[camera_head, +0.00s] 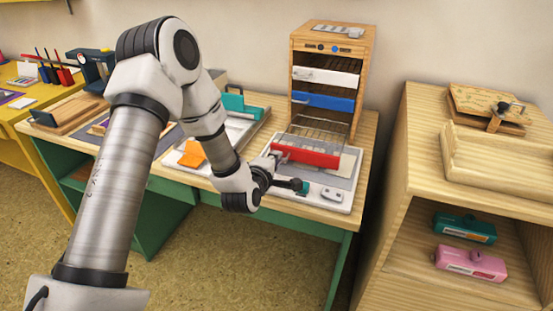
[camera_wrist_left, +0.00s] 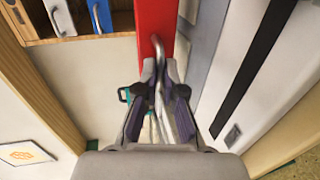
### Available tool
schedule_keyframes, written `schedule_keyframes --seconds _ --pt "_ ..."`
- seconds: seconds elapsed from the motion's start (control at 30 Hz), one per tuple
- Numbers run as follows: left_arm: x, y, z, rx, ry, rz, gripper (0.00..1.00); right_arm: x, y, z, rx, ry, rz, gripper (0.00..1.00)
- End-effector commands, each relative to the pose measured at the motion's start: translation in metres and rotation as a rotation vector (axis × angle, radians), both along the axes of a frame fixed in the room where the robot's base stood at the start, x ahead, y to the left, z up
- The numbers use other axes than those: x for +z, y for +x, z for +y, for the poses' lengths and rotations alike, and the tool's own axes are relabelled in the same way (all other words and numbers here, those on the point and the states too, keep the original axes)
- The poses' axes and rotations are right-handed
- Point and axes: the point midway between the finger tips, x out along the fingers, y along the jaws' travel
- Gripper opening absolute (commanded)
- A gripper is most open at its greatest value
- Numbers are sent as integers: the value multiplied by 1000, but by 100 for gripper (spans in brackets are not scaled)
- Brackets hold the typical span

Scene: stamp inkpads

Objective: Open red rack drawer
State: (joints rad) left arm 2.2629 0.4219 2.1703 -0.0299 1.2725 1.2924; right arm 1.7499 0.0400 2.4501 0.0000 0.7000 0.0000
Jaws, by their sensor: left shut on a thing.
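The wooden rack (camera_head: 303,45) stands at the back of the table. Its red drawer (camera_head: 310,155) sticks far out toward the front, with its wire tray showing behind the red front. The wrist view also shows the red front (camera_wrist_left: 155,20), with a curved metal handle (camera_wrist_left: 182,38) on it. My left gripper (camera_head: 275,158) is at the red front's left end. In the wrist view its fingers (camera_wrist_left: 161,68) are closed around the handle. The white drawer (camera_head: 325,76) and blue drawer (camera_head: 323,102) are above the red one. My right gripper is out of view.
A pale tray (camera_head: 335,196) with a grey mat lies below the red drawer. An orange piece (camera_head: 193,154) lies on the table to the left. A wooden cabinet (camera_head: 400,200) stands close on the right, with teal (camera_head: 464,228) and pink (camera_head: 470,263) stamps on its shelf.

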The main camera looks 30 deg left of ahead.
Motion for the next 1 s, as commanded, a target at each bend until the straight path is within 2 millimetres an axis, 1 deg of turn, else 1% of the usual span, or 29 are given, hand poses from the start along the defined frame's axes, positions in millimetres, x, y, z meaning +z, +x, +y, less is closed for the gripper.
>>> schedule_keyframes --seconds 0.47,0.5,0.53,0.57,0.87,0.97,1.0 --pt "2 0 0 0 1 -5 0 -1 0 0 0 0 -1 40" --pt "2 0 0 0 1 -4 18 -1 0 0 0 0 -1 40" --pt "2 0 0 0 1 -4 28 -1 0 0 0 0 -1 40" --pt "2 0 0 0 1 -4 33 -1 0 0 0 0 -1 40" --pt "2 -1 0 0 1 -4 33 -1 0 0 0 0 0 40" --pt "3 -10 -2 0 0 -2 33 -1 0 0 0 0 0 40" --pt "5 -16 -4 0 -1 -1 33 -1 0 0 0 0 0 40"
